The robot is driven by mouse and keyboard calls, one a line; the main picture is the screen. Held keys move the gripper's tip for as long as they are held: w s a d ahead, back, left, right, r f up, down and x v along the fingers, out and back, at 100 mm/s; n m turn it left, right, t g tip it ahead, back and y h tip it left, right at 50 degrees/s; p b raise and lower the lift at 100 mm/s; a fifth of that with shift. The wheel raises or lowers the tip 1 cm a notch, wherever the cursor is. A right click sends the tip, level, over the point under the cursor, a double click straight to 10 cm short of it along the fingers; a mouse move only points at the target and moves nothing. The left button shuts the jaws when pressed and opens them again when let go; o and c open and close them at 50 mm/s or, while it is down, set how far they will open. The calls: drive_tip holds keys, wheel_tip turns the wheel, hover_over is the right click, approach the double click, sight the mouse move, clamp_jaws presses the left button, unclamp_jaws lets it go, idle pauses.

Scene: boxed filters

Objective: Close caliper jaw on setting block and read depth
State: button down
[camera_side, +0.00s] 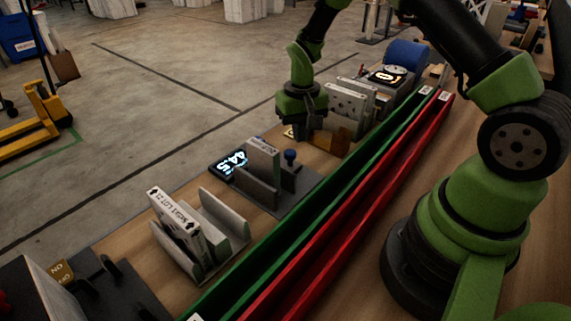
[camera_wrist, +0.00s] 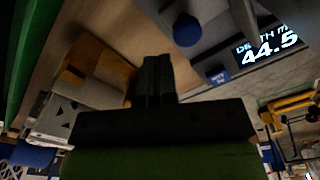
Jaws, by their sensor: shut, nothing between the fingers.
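The caliper fixture (camera_side: 285,190) is a dark grey stand on the bench in the side view. Its display (camera_side: 230,162) reads 44.5 and also shows in the wrist view (camera_wrist: 268,46), under partly cut lettering that looks like "DEPTH". A blue knob (camera_side: 290,155) tops its right post; it also shows in the wrist view (camera_wrist: 187,30). An orange-brown block (camera_side: 333,139) lies beyond. My gripper (camera_side: 297,136) is shut and empty, pointing down beside the brown block; its fingers (camera_wrist: 153,78) show together.
Long green (camera_side: 330,185) and red (camera_side: 372,176) rails run along the bench beside the fixture. A rack of pale filter boxes (camera_side: 200,225) stands nearer. More upright boxes (camera_side: 348,102) and a blue drum (camera_side: 406,54) stand beyond my gripper.

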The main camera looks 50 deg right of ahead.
sight(291, 151)
drive_tip(key=shift+f, duration=1.55)
drive_tip(key=shift+a, duration=1.75)
drive_tip(key=shift+d, duration=0.1)
drive_tip(key=shift+d+r, duration=0.15)
drive_tip(key=shift+d, duration=0.4)
drive_tip(key=shift+r, duration=3.4)
